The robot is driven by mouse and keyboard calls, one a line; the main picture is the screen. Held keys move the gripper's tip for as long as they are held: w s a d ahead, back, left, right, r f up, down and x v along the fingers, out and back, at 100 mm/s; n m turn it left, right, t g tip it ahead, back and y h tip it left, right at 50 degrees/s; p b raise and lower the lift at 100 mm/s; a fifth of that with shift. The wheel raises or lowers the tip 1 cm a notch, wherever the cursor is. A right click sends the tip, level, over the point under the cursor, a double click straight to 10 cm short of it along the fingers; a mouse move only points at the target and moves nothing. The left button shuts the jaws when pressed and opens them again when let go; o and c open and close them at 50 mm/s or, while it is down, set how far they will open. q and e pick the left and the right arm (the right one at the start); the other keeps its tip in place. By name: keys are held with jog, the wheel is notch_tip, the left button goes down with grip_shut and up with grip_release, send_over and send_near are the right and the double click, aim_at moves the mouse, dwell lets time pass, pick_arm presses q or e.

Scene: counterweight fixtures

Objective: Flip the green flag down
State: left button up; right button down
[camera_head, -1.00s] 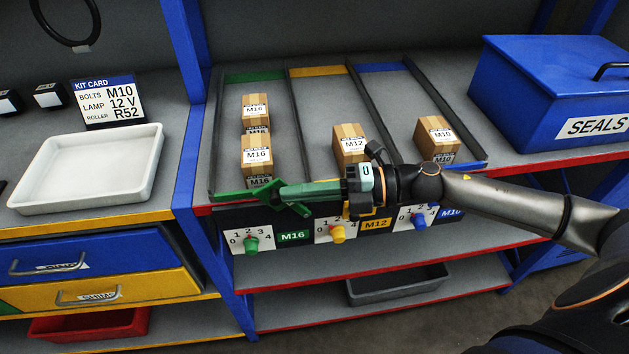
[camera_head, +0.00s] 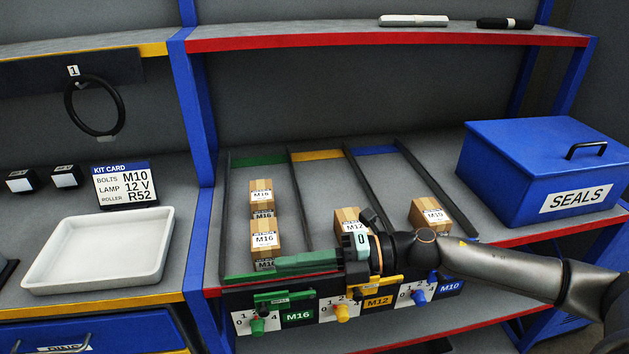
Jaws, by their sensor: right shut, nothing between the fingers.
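The green flag (camera_head: 271,299) is a small green plate on the front panel, just above the green M16 knob (camera_head: 258,326). It lies low against the panel and covers part of the dial scale. My right gripper (camera_head: 280,266) comes in from the right, with green fingers shut and empty. Its fingertips are above the flag, near the front edge of the green lane. I cannot tell whether they touch anything. A dark green bar (camera_head: 245,277) runs along that edge, left of the fingertips. My left gripper is not in view.
Boxes stand in the lanes behind my gripper: M16 (camera_head: 264,239), M12 (camera_head: 347,217) and M10 (camera_head: 428,218). Yellow (camera_head: 342,312) and blue (camera_head: 419,297) knobs are to the right. A white tray (camera_head: 150,262) is at left, a blue SEALS box (camera_head: 500,190) at right.

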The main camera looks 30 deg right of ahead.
notch_tip(320, 180, up, 17)
jog(key=s+d, duration=0.2)
jog(key=s, duration=0.1)
jog(key=shift+w, duration=0.1)
